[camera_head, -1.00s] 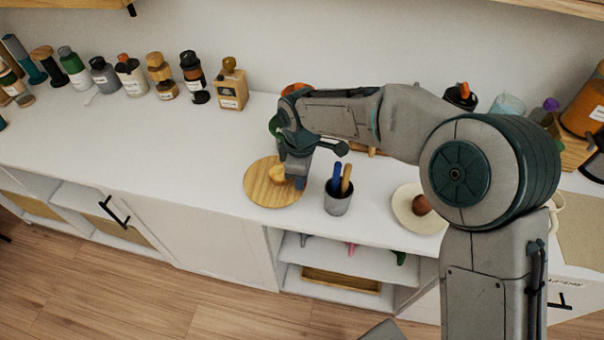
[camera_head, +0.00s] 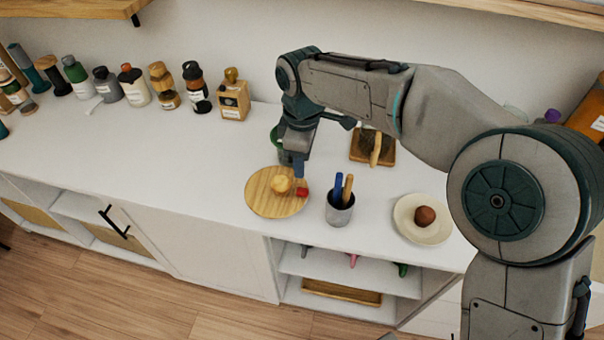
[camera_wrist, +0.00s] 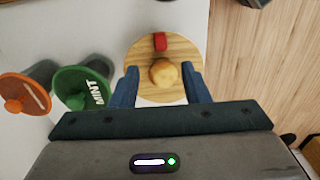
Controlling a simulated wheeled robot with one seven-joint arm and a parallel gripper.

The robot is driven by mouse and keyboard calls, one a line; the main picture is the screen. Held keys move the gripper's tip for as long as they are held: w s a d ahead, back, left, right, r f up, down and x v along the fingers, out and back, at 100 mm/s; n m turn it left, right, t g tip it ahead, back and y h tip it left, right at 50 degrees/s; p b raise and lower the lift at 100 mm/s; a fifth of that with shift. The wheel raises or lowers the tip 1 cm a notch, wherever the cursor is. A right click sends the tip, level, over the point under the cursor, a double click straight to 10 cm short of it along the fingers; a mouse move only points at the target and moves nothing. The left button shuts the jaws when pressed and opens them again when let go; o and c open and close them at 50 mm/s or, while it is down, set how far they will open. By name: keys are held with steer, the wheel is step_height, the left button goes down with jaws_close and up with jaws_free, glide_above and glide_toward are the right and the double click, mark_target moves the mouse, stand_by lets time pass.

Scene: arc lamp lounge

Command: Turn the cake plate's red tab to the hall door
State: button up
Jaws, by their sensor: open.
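The cake plate (camera_head: 264,203) is a round wooden board on the white counter, with a small yellow-tan cake (camera_head: 281,184) on it. Its red tab (camera_head: 302,192) sits at the right edge of the plate in the head view. In the wrist view the tab (camera_wrist: 160,42) is at the plate's top edge, beyond the cake (camera_wrist: 164,72). My gripper (camera_head: 300,172) hangs above the plate's back right side. In the wrist view its blue fingers (camera_wrist: 163,88) are spread apart around the cake's near side, with nothing held. I cannot make out the hall door in these views.
A grey cup (camera_head: 340,208) with blue and wooden handles stands right of the plate. A cream plate (camera_head: 423,218) with a brown ball is farther right. A green MINT container (camera_wrist: 82,88) and an orange-topped one (camera_wrist: 24,92) stand near my gripper. The counter left of the plate is clear.

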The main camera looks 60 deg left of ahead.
step_height(320, 180, up, 4)
steer(key=shift+f, duration=0.1)
stand_by(0.6)
